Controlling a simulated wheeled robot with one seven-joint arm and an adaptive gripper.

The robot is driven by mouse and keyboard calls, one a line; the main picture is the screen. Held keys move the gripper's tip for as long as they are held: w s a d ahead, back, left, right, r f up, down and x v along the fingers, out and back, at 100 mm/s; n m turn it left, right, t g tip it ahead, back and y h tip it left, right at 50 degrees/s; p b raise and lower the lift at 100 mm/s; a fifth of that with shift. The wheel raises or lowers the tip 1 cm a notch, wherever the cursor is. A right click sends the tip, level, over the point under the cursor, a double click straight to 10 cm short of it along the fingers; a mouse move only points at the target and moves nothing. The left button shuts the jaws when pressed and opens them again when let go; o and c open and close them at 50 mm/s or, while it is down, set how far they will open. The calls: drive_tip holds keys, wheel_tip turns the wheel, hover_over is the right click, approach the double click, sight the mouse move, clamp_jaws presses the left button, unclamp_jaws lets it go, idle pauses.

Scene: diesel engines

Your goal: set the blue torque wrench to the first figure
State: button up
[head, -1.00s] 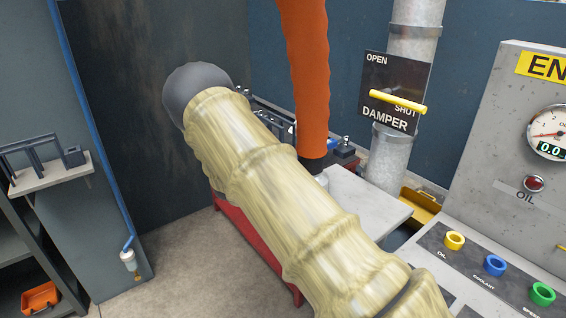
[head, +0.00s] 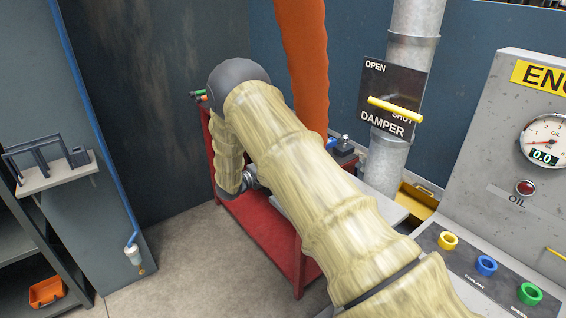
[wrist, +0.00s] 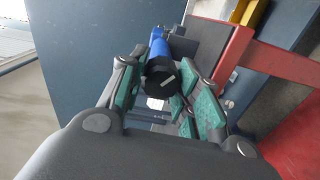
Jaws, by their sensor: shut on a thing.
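The blue torque wrench (wrist: 157,50) shows in the wrist view, with a blue body and a round black end (wrist: 164,84) that has a white mark on it. My gripper (wrist: 168,88) has its green-padded fingers on both sides of the black end and is shut on it. The figures on the wrench cannot be read.
A red cart (head: 275,235) stands below and behind my arm, and its red frame (wrist: 285,65) shows at the right in the wrist view. An orange duct (head: 303,65) hangs close beside my arm. A console (head: 520,180) stands at the right. Grey floor is clear at the left.

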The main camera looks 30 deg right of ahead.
drive_tip(key=n+p, duration=0.1)
drive_tip(key=n, duration=0.2)
drive_tip(key=shift+n, duration=0.3)
drive_tip(key=shift+f+n+p, duration=0.1)
drive_tip(key=shift+n+p, duration=0.4)
drive_tip(key=shift+n, duration=1.2)
drive_tip(key=o, duration=1)
drive_tip(key=a, duration=1.2)
drive_tip(key=shift+s, duration=0.45)
drive_tip(key=shift+f, duration=0.1)
